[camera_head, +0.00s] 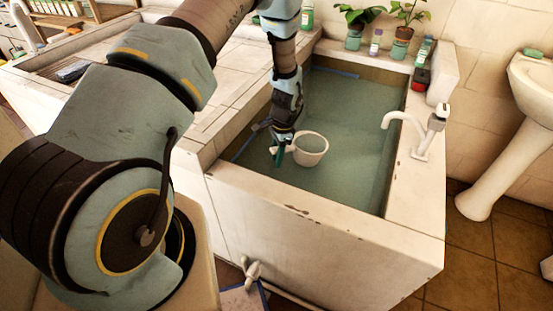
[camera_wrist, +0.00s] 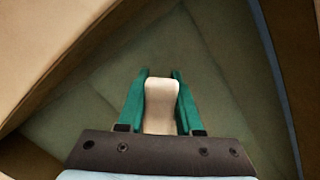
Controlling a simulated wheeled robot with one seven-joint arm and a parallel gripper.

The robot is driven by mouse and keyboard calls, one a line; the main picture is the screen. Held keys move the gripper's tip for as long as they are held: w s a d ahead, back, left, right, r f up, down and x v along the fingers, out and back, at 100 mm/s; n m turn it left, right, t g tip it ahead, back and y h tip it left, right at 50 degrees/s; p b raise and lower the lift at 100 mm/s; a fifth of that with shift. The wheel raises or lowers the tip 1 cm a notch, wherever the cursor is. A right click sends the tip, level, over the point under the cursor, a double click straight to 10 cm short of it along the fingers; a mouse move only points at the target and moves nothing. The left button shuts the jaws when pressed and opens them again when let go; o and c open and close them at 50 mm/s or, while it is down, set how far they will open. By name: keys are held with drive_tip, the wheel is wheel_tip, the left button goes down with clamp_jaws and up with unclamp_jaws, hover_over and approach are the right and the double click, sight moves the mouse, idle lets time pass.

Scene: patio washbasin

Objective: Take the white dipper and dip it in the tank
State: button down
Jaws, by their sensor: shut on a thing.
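The white dipper (camera_head: 311,150) is a round cup with a short handle, over the greenish water inside the tank (camera_head: 205,163). I cannot tell how far the cup is in the water. My gripper (camera_head: 281,157) is at the dipper's left side, above the tank near its front left corner. Its green fingers are shut on the dipper's handle. In the wrist view, the pale handle (camera_wrist: 161,105) sits between the two green fingertips of my gripper (camera_wrist: 160,78). The cup does not show in that view.
A white tap (camera_head: 408,122) stands on the tank's right rim. Potted plants (camera_head: 402,40) and bottles (camera_head: 376,43) line the back ledge. A white basin (camera_head: 535,85) stands at the right. A counter (camera_head: 140,48) adjoins the tank's left side. Open water lies behind the dipper.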

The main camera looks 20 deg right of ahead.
wheel_tip(320, 180, up, 20)
drive_tip(key=h+p, duration=0.1)
drive_tip(key=p, duration=0.7)
drive_tip(key=shift+h+p, duration=0.3)
drive_tip(key=shift+f, duration=0.1)
